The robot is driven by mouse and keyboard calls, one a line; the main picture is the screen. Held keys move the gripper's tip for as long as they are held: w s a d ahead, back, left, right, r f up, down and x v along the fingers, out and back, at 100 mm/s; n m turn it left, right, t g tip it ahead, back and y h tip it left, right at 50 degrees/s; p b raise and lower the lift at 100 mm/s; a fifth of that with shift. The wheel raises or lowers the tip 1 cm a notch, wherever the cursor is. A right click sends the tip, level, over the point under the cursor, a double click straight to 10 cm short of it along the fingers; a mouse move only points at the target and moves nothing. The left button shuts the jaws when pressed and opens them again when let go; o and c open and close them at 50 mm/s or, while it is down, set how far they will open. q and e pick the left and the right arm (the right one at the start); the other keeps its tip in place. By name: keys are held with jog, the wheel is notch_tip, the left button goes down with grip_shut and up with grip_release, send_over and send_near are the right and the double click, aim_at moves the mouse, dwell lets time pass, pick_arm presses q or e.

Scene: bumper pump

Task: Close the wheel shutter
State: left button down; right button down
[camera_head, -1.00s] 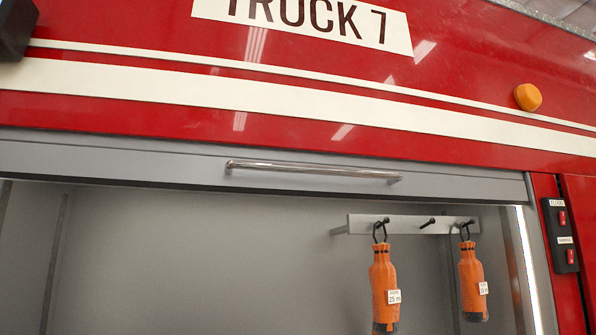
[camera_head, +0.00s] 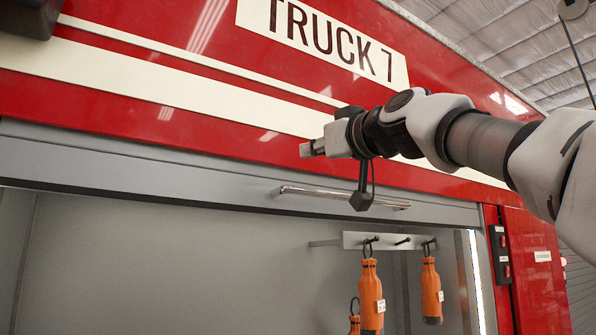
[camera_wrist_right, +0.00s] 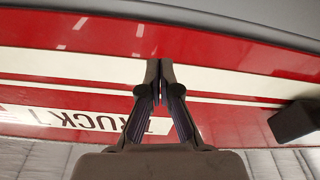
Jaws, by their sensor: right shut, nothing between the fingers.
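The grey wheel shutter (camera_head: 150,168) is rolled up, with only its lowest slat showing along the top of the open compartment. A chrome bar handle (camera_head: 325,193) runs along this slat. My right gripper (camera_head: 308,149) is shut and empty, above the handle and in front of the truck's red and cream side. Part of my right wrist hangs in front of the handle's right part. In the right wrist view my closed fingers (camera_wrist_right: 160,78) stand before the red and cream panel, and the grey slat (camera_wrist_right: 200,15) shows at the top edge. My left gripper is out of view.
Orange bottles (camera_head: 371,295) hang from a hook rail (camera_head: 390,241) inside the compartment. A switch panel (camera_head: 501,255) is right of the opening. A dark box (camera_head: 28,15) juts out at the top left and also shows in the wrist view (camera_wrist_right: 294,121).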

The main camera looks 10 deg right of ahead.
jog(key=p+x, duration=0.3)
jog(key=x, duration=0.2)
jog(key=p+x, duration=0.3)
jog(key=x, duration=0.1)
jog(key=shift+w+a+r+p, duration=0.25)
jog(key=shift+r+p, duration=0.05)
jog(key=shift+p, duration=0.1)
jog(key=f+b, duration=0.2)
jog(key=f, duration=0.1)
jog(key=d+f+b, duration=0.1)
jog(key=shift+s+d+f, duration=0.1)
jog(key=shift+s+f, duration=0.2)
jog(key=shift+f, duration=0.05)
jog(key=shift+w, duration=0.1)
